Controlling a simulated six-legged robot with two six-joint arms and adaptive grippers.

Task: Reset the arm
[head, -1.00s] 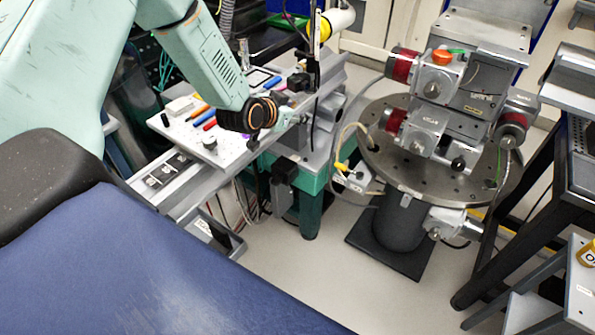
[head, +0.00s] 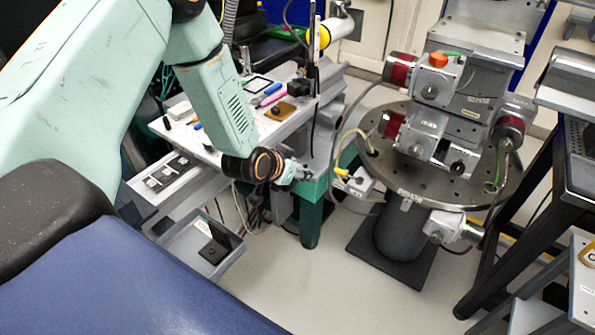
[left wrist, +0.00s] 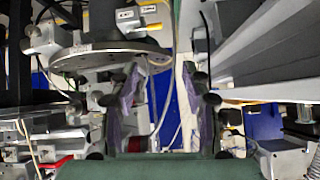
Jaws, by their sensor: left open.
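My left arm, pale green, comes in from the left in the head view. My left gripper (head: 303,174) is past the front right edge of the white board on the bench, near the green bench leg. In the left wrist view its two fingers stand apart with nothing between them, so the gripper (left wrist: 161,100) is open and empty. My right gripper is in neither view.
The white board (head: 222,150) holds pens and a brown square plate (head: 279,111). A grey tray (head: 196,242) is below it. The round metal table (head: 435,180) with motor stages stands right of the gripper. A black-framed stand (head: 525,200) is at far right.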

